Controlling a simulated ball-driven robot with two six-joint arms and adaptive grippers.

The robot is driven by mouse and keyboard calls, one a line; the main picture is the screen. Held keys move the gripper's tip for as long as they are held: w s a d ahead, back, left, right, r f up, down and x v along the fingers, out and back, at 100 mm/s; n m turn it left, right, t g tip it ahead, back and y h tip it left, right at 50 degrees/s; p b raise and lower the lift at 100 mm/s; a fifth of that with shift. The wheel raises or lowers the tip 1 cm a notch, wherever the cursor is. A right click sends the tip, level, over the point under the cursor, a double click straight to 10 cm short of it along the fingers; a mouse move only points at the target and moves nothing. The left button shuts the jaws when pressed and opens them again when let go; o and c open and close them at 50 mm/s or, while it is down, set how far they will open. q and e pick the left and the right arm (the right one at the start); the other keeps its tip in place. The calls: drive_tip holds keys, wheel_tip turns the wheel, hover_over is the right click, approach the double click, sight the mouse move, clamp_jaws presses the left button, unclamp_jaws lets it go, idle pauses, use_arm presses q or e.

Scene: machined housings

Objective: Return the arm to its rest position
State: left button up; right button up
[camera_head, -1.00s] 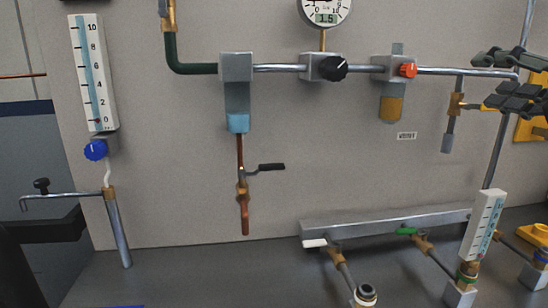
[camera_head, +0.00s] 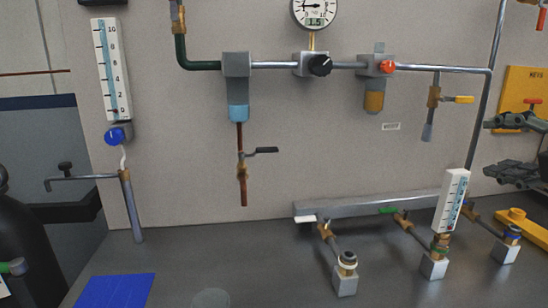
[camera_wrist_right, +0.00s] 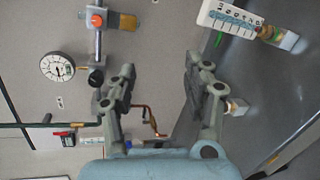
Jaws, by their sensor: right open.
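My right gripper (camera_head: 488,148) is at the right edge of the head view, in front of the grey panel. Its two dark fingers are spread apart, one above the other, and point left. Nothing is between them. In the right wrist view the gripper (camera_wrist_right: 160,75) shows two open, empty fingers with the panel behind. Most of my right arm is outside the head view. My left gripper is not in view.
A yellow plate (camera_head: 524,88) is on the panel behind the gripper. A yellow-handled valve (camera_head: 434,98) hangs left of it. A blue mat (camera_head: 116,291) lies at the front left. Open panel lies between valve and manifold.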

drive_tip(key=s+f+m+g+h, duration=0.1)
drive_tip(key=s+f+m+g, duration=0.3)
drive_tip(key=f, duration=0.3)
drive_tip(key=s+f+m+g, duration=0.1)
drive_tip(key=s+f+m, duration=0.3)
drive_tip(key=f+m, duration=0.25)
drive_tip(key=s+a+f+m+g, duration=0.3)
drive_tip(key=s+f+m, duration=0.25)
drive_tip(key=s, duration=0.25)
drive_tip(key=s+a+f+m+g, duration=0.2)
drive_tip(key=s+f+m+g, duration=0.3)
drive_tip(key=s, duration=0.3)
wheel_tip(320, 180, down, 34)
drive_tip(key=s+d+b, duration=0.2)
drive_tip(key=d+b, duration=0.1)
drive_tip(key=b, duration=0.2)
use_arm(q)
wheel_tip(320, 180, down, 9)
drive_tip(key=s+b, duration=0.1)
drive_tip(key=b, duration=0.2)
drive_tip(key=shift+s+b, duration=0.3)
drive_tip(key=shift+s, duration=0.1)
use_arm(e)
drive_tip(key=s+f+g, duration=0.1)
drive_tip(key=s+f, duration=1.6)
drive_tip(key=f, duration=0.1)
drive_tip(key=shift+s+d, duration=0.35)
drive_tip(key=shift+s, duration=0.05)
